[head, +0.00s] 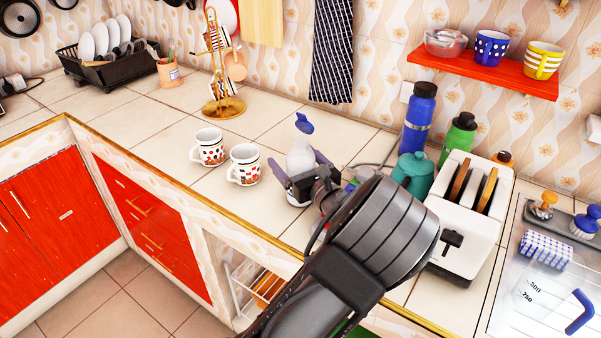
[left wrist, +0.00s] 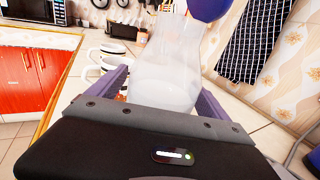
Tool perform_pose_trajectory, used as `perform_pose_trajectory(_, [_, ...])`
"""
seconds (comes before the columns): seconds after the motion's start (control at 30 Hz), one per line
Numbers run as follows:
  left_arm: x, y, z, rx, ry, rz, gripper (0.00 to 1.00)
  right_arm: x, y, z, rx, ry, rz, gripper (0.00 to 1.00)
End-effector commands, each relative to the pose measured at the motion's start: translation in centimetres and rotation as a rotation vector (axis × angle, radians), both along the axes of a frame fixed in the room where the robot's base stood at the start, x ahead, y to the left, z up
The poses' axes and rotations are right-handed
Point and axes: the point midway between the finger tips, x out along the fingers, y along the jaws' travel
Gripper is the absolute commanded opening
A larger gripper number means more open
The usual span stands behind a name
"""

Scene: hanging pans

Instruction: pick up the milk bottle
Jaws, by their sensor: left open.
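The milk bottle (head: 301,153) is whitish and translucent with a blue cap (head: 304,124). It stands upright on the tiled counter, right of two patterned mugs. My left gripper (head: 299,166) is open, with one purple finger on each side of the bottle. In the left wrist view the bottle (left wrist: 168,70) fills the space between the fingers, and its blue cap (left wrist: 207,8) is cut by the top edge. I cannot tell whether the fingers touch it. The bottle's lower part is partly hidden by the gripper. My right gripper is not in view.
Two mugs (head: 208,147) (head: 244,165) stand close left of the bottle. A teal teapot (head: 412,175), blue bottle (head: 419,120), green bottle (head: 459,136) and white toaster (head: 462,225) crowd the right. A striped towel (head: 332,50) hangs behind.

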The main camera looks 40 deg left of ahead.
Motion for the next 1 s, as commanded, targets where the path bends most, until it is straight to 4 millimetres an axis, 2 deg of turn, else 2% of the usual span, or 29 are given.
perform_pose_trajectory(0.57, [0.01, -0.03, -0.01, 0.0, 0.0, 0.0, 0.88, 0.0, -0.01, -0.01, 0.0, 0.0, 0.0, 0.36])
perform_pose_trajectory(1.0, [0.01, -0.03, -0.01, 0.0, 0.0, 0.0, 0.52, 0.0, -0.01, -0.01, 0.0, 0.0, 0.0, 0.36])
